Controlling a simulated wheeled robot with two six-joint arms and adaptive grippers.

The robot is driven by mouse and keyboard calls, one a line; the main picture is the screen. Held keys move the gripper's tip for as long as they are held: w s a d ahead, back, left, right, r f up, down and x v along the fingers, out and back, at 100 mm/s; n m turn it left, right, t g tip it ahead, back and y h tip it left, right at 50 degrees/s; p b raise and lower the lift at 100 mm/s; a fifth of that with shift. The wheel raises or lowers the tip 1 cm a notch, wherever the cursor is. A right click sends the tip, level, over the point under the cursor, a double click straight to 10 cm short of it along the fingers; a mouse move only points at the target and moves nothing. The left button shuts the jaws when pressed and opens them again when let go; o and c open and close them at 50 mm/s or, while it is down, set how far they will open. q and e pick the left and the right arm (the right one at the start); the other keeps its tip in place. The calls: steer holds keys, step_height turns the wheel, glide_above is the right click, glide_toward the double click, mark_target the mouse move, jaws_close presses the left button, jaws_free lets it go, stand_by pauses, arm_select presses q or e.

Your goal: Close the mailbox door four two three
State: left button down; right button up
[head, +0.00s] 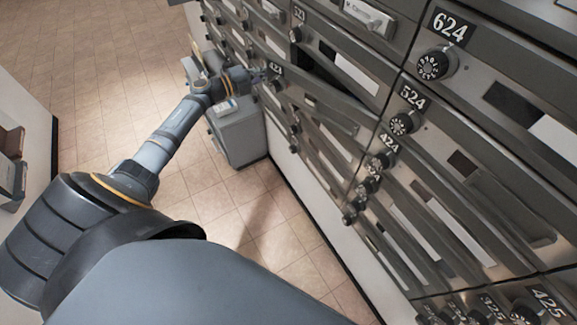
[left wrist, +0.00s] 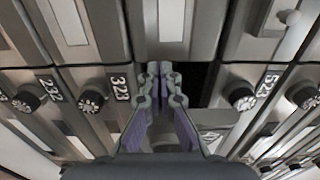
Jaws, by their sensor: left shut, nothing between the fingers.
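Mailbox door 423 (head: 328,103) is in the wall of grey mailboxes in the head view, below the 523 door. It stands ajar, with a dark gap along its upper edge. Its number plate (head: 276,69) is near the tip of my left arm. My left gripper (head: 258,77) is at the number-plate end of this door. In the left wrist view the left gripper (left wrist: 166,68) is shut and empty, its fingertips together in front of a dark opening (left wrist: 203,84) between the 323 and 523 plates. I cannot tell whether the fingers touch the door. My right gripper is not in view.
Mailboxes 624 (head: 450,26), 524 (head: 412,97) and 424 (head: 388,143) have knobs sticking out. A grey cabinet (head: 238,135) stands on the floor beyond my left arm. The tiled floor (head: 100,50) at left is mostly clear.

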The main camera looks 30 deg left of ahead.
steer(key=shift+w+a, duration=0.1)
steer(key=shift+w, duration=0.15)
arm_select(q)
steer(key=v, duration=1.2)
